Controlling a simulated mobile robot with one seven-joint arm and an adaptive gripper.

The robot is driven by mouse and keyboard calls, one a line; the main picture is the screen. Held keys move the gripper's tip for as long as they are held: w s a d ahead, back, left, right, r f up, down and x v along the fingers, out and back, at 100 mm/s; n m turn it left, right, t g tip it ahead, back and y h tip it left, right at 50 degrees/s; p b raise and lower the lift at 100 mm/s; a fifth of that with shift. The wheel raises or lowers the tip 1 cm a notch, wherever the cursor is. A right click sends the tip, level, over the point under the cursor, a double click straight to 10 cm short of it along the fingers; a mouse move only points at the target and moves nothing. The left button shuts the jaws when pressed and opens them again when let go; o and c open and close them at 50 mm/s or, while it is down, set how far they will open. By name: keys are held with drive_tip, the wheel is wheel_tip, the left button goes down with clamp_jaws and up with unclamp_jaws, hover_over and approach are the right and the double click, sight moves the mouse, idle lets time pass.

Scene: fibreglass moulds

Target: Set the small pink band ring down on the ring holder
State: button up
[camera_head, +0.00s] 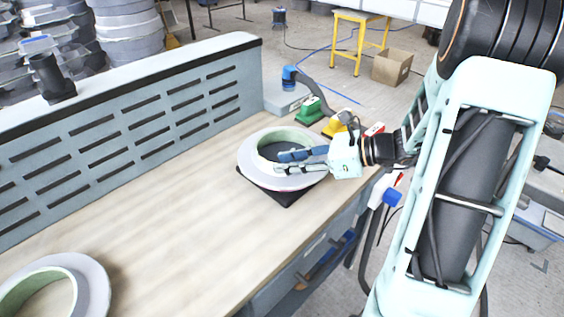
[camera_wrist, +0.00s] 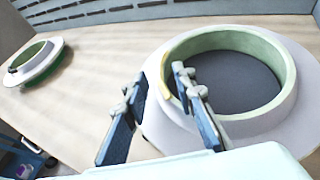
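A ring with a pale pinkish flange and a light green inner band (camera_head: 257,177) lies over a dark square base (camera_head: 288,199), which I take for the ring holder. The ring also shows in the wrist view (camera_wrist: 283,130), with a dark grey surface (camera_wrist: 235,82) inside it. Whether it rests fully on the base is hard to tell. My gripper (camera_head: 281,163) is at the ring's near right side. In the wrist view my gripper (camera_wrist: 160,80) has its fingers apart, one outside and one inside the ring's wall, with a visible gap.
A second similar ring (camera_head: 93,282) lies at the near left of the wooden bench (camera_head: 170,200); it also shows in the wrist view (camera_wrist: 52,65). A slotted grey panel (camera_head: 150,120) borders the back. Green (camera_head: 310,110) and yellow (camera_head: 334,127) tools stand beyond the ring. The bench middle is clear.

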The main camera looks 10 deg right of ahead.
drive_tip(key=v, duration=1)
drive_tip(key=shift+d, duration=0.15)
drive_tip(key=shift+r, duration=0.15)
